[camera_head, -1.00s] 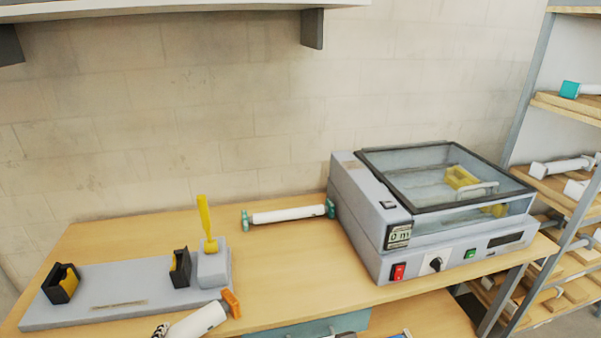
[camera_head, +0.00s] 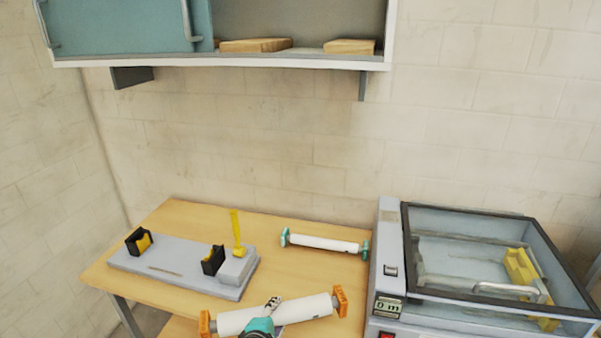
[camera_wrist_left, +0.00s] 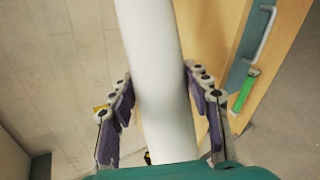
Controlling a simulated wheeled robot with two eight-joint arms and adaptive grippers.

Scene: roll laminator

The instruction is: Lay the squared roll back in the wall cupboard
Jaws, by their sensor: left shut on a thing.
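The white roll with orange square ends (camera_head: 310,308) is at the bottom middle of the head view, in front of the bench's front part. My left gripper (camera_head: 273,305) is shut around its middle. In the left wrist view the white roll (camera_wrist_left: 155,50) runs between both fingers of the left gripper (camera_wrist_left: 160,95); its ends are out of that view. The wall cupboard (camera_head: 230,62) hangs at the top, its teal door (camera_head: 120,30) covering the left part. The right part is open and shows wooden blocks (camera_head: 255,45) on its floor. My right gripper is not in view.
A white roll with teal ends (camera_head: 325,243) lies on the bench (camera_head: 185,215) near the wall. A grey stand with black holders (camera_head: 175,268) is at left. The laminator (camera_head: 390,262) with its glass lid stands at right. Bare wall lies between bench and cupboard.

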